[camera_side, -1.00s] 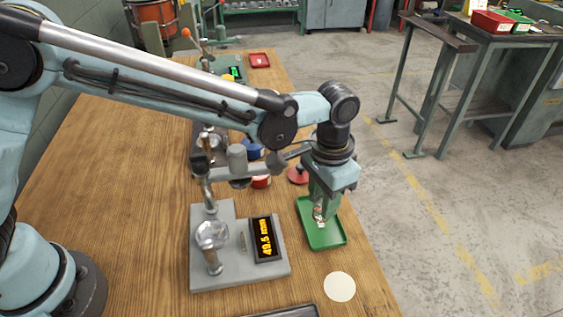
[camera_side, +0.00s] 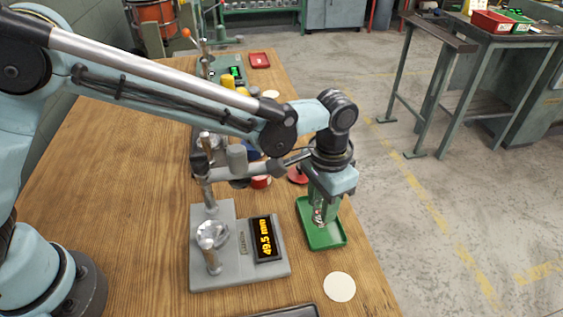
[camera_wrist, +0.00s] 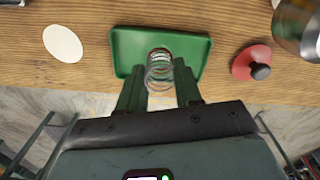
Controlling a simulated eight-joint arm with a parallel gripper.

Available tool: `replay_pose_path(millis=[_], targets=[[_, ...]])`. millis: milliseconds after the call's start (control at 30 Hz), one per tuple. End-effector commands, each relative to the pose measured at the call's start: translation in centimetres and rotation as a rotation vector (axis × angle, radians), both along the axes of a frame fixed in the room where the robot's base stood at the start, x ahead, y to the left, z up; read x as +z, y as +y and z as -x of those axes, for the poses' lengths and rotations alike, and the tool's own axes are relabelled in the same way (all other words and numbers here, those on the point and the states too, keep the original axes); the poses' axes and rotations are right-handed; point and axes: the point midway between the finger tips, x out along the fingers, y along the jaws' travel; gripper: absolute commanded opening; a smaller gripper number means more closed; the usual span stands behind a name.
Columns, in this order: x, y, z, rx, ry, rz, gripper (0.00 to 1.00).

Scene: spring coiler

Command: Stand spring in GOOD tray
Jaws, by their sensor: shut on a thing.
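The spring (camera_wrist: 160,70) is a small silver coil with a reddish far end. My gripper (camera_wrist: 160,85) is shut on it, one green finger on each side, in the wrist view. In the side view my gripper (camera_side: 319,215) points down over the green tray (camera_side: 328,240), with the spring mostly hidden between the fingers. In the wrist view the spring's far end lies over the floor of the green tray (camera_wrist: 120,50). I cannot tell whether the spring touches the tray floor. No lettering shows on the tray.
A grey gauge stand (camera_side: 225,275) with an orange display (camera_side: 265,240) reading about 49.5 mm stands left of the tray. A white disc (camera_side: 340,287) lies in front.

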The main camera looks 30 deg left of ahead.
Motion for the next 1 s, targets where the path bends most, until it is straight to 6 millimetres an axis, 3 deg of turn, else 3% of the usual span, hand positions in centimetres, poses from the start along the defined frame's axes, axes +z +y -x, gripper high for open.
replay_pose_path(millis=[767, 800, 1000], targets=[[-0.5, -0.01, -0.01, 0.0, 0.0, 0.0, 0.17], [-0.5, -0.01, -0.01, 0.0, 0.0, 0.0, 0.37], [-0.49, -0.01, -0.01, 0.0, 0.0, 0.0, 0.64]])
